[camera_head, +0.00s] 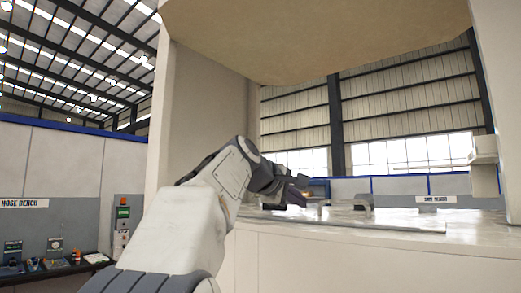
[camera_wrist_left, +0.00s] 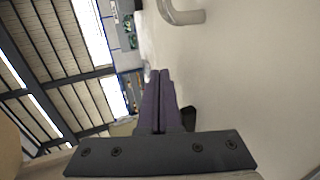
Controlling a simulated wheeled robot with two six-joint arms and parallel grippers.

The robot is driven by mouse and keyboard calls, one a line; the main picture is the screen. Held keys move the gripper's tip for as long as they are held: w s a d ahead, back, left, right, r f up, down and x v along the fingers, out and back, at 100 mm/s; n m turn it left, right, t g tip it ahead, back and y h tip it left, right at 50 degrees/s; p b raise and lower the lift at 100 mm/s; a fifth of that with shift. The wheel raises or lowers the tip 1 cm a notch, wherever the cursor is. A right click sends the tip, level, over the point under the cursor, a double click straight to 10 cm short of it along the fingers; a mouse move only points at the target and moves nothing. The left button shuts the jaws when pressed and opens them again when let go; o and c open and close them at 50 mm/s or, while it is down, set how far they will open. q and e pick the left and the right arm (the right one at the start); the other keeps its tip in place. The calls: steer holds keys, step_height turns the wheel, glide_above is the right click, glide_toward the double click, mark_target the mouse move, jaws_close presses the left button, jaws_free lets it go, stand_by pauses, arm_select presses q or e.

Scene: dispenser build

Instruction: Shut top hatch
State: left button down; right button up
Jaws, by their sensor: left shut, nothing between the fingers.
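A large cream dispenser body (camera_head: 330,258) fills the right of the head view, with a light top deck. A broad tan panel (camera_head: 320,35) hangs over it, between cream uprights; I cannot tell for sure whether it is the top hatch. My left gripper (camera_head: 303,190) reaches over the deck, its fingers small and partly dark in this view. In the left wrist view its fingers (camera_wrist_left: 157,100) are together and empty, beside a pale surface (camera_wrist_left: 245,75). A curved metal handle (camera_wrist_left: 185,14) stands on that surface, apart from the fingertips. My right gripper is out of view.
Small metal fittings (camera_head: 362,201) sit on the deck. A cream box-like part (camera_head: 484,163) juts in at the right. A bench with small items (camera_head: 55,255) is at far left.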

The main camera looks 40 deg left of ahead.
arm_select(q)
steer(key=shift+f, duration=0.1)
steer(key=shift+s+a, duration=0.1)
stand_by(0.4)
steer(key=shift+s, duration=0.25)
step_height(320, 180, up, 3)
steer(key=b, duration=0.3)
glide_above(275, 217)
steer(key=w, duration=0.1)
steer(key=shift+w+a, duration=0.1)
steer(key=shift+w, duration=0.1)
steer(key=shift+s+r, duration=0.4)
steer(key=shift+s, duration=0.15)
